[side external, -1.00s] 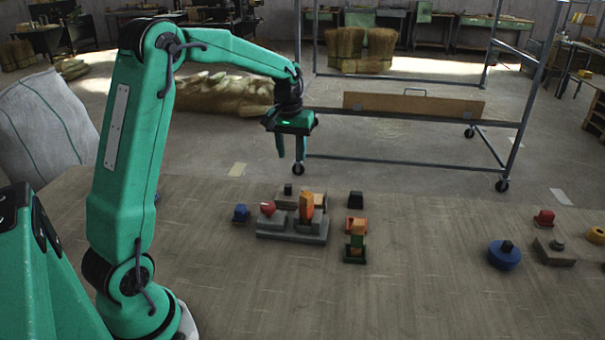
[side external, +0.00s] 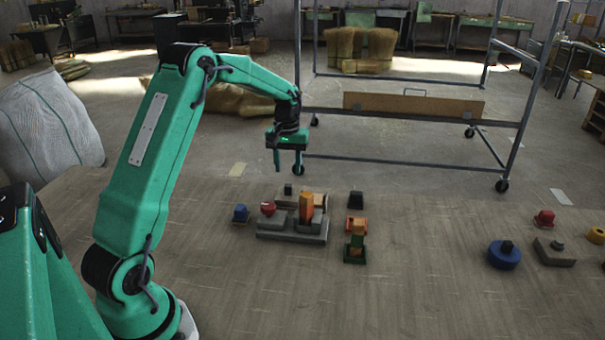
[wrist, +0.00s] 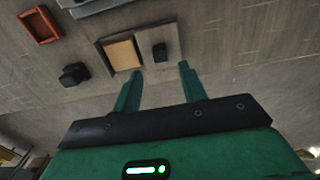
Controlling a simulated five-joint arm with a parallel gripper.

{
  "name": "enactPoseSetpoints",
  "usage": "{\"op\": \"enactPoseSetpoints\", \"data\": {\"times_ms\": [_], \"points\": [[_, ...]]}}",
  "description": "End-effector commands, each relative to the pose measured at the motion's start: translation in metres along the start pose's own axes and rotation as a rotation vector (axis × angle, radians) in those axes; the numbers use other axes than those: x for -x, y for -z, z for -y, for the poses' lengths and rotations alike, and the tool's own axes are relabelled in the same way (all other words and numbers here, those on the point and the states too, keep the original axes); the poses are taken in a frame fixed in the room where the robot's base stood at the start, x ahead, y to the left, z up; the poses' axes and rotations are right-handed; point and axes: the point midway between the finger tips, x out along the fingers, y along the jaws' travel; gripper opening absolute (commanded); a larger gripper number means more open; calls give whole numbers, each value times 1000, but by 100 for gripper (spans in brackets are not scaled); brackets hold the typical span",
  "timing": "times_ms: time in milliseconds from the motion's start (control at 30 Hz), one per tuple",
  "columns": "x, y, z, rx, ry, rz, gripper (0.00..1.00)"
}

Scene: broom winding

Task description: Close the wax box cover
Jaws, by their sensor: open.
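The wax box (side external: 320,200), with a tan filling, stands behind a grey fixture in the side view. In the wrist view the wax box (wrist: 122,53) has a grey rim and its tan inside is uncovered. Its flat grey cover, with a black knob (wrist: 160,51), lies beside it to the right there; the knob (side external: 288,189) shows to the left of the box in the side view. My gripper (side external: 288,165) hangs fingers down above and behind the cover. In the wrist view my gripper (wrist: 159,72) is open and empty, with the knob beyond the fingertips.
A blue-based knob (side external: 241,213) stands to the left.

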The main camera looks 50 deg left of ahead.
Motion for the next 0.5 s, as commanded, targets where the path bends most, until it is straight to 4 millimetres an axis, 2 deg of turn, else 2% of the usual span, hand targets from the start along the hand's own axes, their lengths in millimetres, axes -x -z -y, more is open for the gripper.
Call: {"op": "enactPoseSetpoints", "data": {"times_ms": [300,500], "points": [[-39,-1,0,0,1,3,42],[-56,-1,0,0,0,1,42]]}}
